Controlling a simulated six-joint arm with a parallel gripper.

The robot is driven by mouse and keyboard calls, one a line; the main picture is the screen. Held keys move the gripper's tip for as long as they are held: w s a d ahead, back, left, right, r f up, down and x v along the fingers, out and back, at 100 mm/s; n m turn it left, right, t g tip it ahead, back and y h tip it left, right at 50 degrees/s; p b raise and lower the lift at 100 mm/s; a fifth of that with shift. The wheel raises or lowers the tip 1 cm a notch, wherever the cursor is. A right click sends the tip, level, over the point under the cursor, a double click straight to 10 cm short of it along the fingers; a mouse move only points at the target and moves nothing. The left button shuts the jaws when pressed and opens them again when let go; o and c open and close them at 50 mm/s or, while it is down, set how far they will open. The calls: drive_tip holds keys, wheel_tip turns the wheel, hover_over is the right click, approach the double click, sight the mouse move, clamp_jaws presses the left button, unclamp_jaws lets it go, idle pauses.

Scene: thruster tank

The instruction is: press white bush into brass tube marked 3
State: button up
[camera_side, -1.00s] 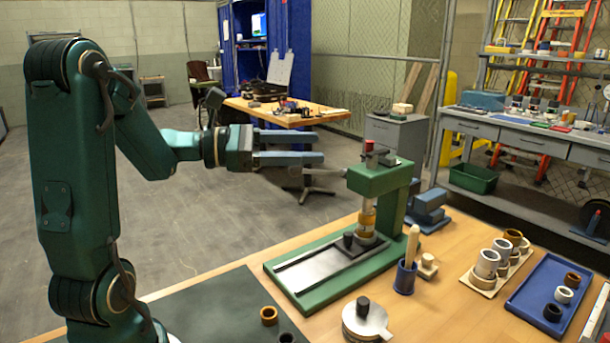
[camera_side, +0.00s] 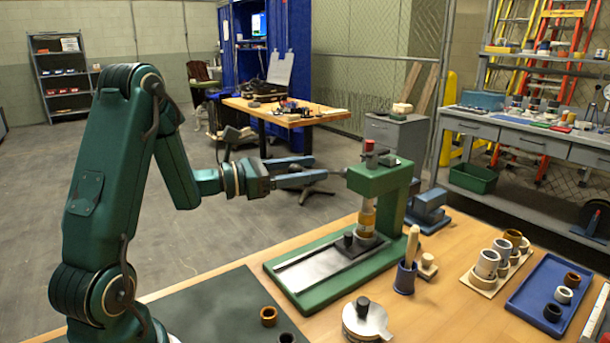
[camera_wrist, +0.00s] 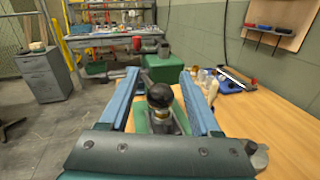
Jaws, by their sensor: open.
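My gripper (camera_side: 316,168) is open in the side view, left of the green press (camera_side: 378,180), at the height of its head. In the wrist view, a black ball knob (camera_wrist: 160,96) shows between the spread fingers of my gripper (camera_wrist: 158,74). I cannot tell whether it touches them. Under the press head is an upright silver and amber stack (camera_side: 367,216); its parts are hard to separate. A white bush (camera_side: 564,295) lies in the blue tray (camera_side: 528,297). A brass-coloured ring top (camera_side: 513,237) shows in the tube rack; no number is readable.
The tube rack (camera_side: 484,284) holds several grey and tan tubes. A blue cup with a wooden-handled tool (camera_side: 405,276) and a round metal pot (camera_side: 366,318) stand before the press. An amber ring (camera_side: 268,316) lies on the dark mat (camera_side: 215,308).

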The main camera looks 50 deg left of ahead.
drive_tip(key=shift+w+d, duration=0.15)
drive_tip(key=shift+w, duration=0.3)
clamp_jaws()
idle(1.2)
